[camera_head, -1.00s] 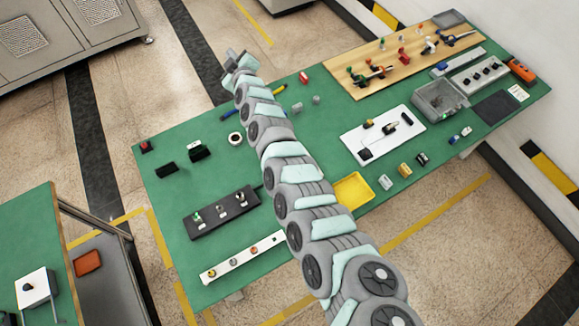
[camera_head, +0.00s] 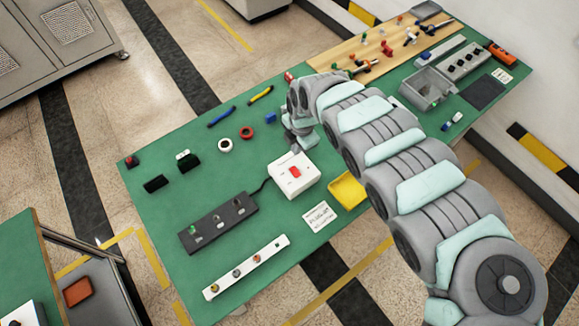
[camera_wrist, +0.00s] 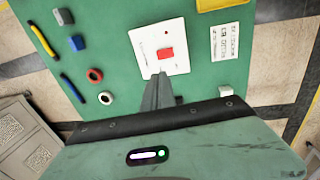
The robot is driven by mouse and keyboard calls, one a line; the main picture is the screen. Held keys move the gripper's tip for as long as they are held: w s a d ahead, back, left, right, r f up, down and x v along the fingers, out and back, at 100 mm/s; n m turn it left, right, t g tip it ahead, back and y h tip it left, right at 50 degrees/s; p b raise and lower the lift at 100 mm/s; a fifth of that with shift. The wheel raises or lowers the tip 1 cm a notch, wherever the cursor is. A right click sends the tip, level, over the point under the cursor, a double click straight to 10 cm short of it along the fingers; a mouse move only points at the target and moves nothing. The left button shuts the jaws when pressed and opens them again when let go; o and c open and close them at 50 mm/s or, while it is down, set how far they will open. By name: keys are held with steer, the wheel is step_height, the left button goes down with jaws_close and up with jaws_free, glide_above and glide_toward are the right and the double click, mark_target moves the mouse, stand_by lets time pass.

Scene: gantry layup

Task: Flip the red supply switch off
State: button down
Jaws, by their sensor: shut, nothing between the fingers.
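The red supply switch (camera_head: 295,171) is a red rocker on top of a white box (camera_head: 283,184) near the middle of the green table. In the wrist view the red switch (camera_wrist: 165,53) sits on the white box's face (camera_wrist: 151,45). My gripper (camera_head: 296,149) points down at the box's far edge, just behind the switch. In the wrist view my gripper's closed fingers (camera_wrist: 161,77) end at the near edge of the box, a little short of the switch. Whether they touch the box, I cannot tell. Nothing is held.
A dark strip with small switches (camera_head: 219,222) lies left of the box, with a cable running to it. A printed label (camera_head: 318,216) lies in front, and a yellow tray (camera_head: 347,191) is to the right. Red (camera_head: 246,132) and white (camera_head: 225,145) tape rolls lie behind left.

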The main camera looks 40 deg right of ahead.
steer(key=shift+s, duration=0.1)
steer(key=b, duration=0.1)
glide_toward(293, 169)
steer(key=f, duration=0.5)
steer(key=shift+w+a, duration=0.2)
steer(key=shift+w, duration=0.1)
steer(key=shift+w+d+f, duration=0.1)
steer(key=shift+w+f, duration=0.05)
steer(key=shift+f, duration=0.75)
steer(key=shift+d+f, duration=0.1)
